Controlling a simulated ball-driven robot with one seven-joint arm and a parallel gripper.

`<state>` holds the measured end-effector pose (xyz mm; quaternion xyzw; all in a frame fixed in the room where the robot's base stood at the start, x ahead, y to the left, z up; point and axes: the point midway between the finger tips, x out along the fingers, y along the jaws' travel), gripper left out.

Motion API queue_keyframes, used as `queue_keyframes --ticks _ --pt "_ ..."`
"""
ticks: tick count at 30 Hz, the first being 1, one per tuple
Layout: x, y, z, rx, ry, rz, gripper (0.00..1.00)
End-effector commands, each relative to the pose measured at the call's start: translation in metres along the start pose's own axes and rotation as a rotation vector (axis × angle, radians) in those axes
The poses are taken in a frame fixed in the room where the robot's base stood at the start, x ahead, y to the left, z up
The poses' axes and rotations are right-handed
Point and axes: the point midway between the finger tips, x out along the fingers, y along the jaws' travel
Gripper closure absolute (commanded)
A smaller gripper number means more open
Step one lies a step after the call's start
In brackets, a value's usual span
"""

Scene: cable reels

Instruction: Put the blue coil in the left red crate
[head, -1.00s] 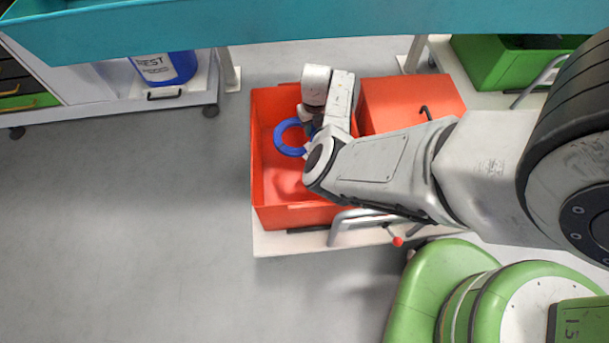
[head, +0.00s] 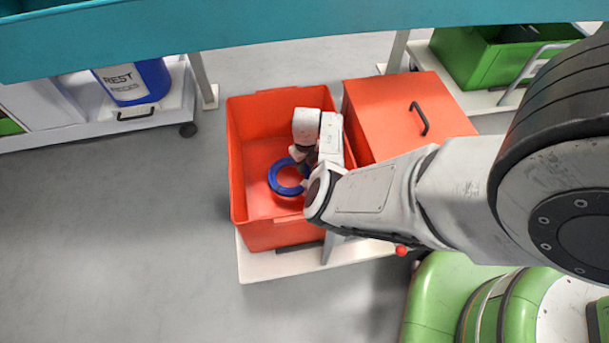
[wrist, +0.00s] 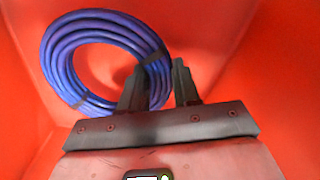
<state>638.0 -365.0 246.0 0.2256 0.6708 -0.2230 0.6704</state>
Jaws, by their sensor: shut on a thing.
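The left red crate (head: 237,185) is open at the top and stands on a low white platform. The blue coil (head: 274,180) is a ring of bundled cable inside the outline of this crate. My gripper (wrist: 160,75) is shut on the right side of the coil, with one finger on each side of the strands. In the wrist view the coil (wrist: 70,48) hangs out to the left of the fingers, with red crate walls and floor around it. Whether the coil touches the crate floor is unclear. My wrist partly hides it in the head view.
A second red crate (head: 385,110), with a closed lid and black handle, stands directly to the right. A teal shelf edge (head: 280,32) crosses the top. A blue REST container (head: 140,85) is at the left and a green crate (head: 485,60) at the upper right. Floor at left is clear.

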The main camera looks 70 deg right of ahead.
Motion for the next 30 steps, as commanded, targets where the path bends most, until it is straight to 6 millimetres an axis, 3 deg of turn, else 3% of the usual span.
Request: queue_keyframes --ticks 11,23,24,30 --pt "0.038 0.000 0.002 0.002 -0.003 0.001 1.00" --pt "0.040 0.000 0.002 0.002 -0.003 0.001 1.00" --pt "0.041 0.000 0.001 0.001 -0.002 0.000 0.68" --pt "0.040 0.000 0.001 0.001 -0.002 0.000 0.49"
